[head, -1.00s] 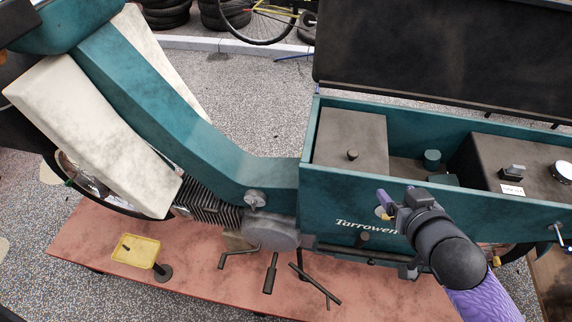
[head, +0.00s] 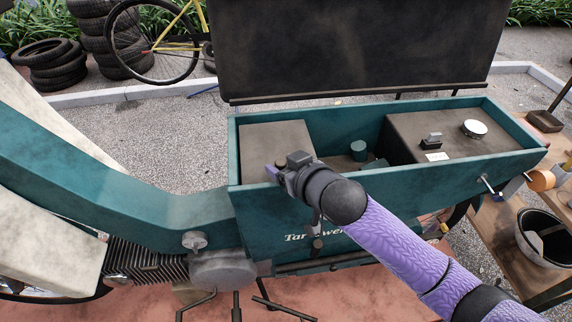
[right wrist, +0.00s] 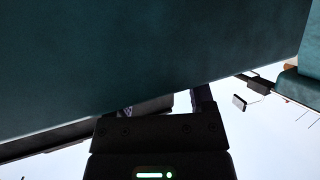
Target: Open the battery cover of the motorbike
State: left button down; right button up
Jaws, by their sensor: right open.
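The motorbike's teal body (head: 200,215) has an open box-shaped rear bay (head: 445,170) with its black lid (head: 360,45) raised. Inside at left is a flat grey-brown cover (head: 265,140), likely the battery cover; its knob is hidden behind my gripper. My right gripper (head: 282,172) is over the bay's near wall, in front of this cover; contact cannot be told. In the right wrist view a teal panel (right wrist: 140,50) fills much of the picture above my open, empty gripper (right wrist: 178,103). My left gripper is not in view.
A dark box (head: 410,130) with a switch and a round white-topped cap (head: 474,128) fills the bay's right side. A teal cylinder (head: 359,150) stands between. A wooden bench (head: 550,255) with a bucket (head: 545,240) is at right. Tyres (head: 55,65) and a bicycle stand behind.

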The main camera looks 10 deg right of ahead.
grip_shut()
dwell(1.3)
